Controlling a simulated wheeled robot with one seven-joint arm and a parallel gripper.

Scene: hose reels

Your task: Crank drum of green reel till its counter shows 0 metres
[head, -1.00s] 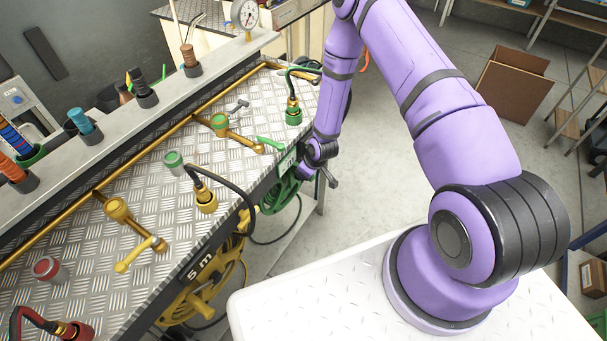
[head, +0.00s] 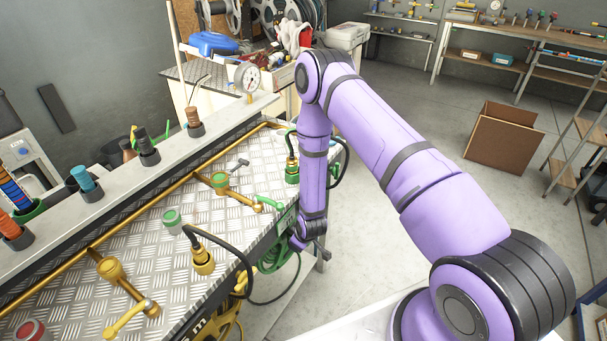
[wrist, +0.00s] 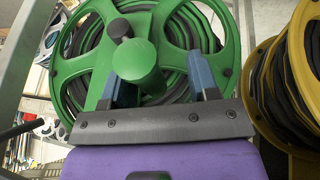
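The green reel (head: 272,258) hangs below the front edge of the bench, partly hidden by my arm. In the wrist view its green drum (wrist: 75,72) fills the upper middle, with dark hose wound inside. A green cylindrical crank handle (wrist: 138,62) and a black knob (wrist: 121,27) stand out in front of it. My gripper (wrist: 158,65) is open, its two blue fingers well apart. The handle is by the left finger and overlaps it; I cannot tell whether they touch. The right finger is clear of the handle. The green reel's counter reading is not legible.
A yellow reel (wrist: 276,90) stands close on the right in the wrist view. On the bench top (head: 160,235) are yellow valves (head: 110,268), hose fittings and a brass pipe. A cardboard box (head: 503,137) lies on the floor, which is otherwise largely open right of the bench.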

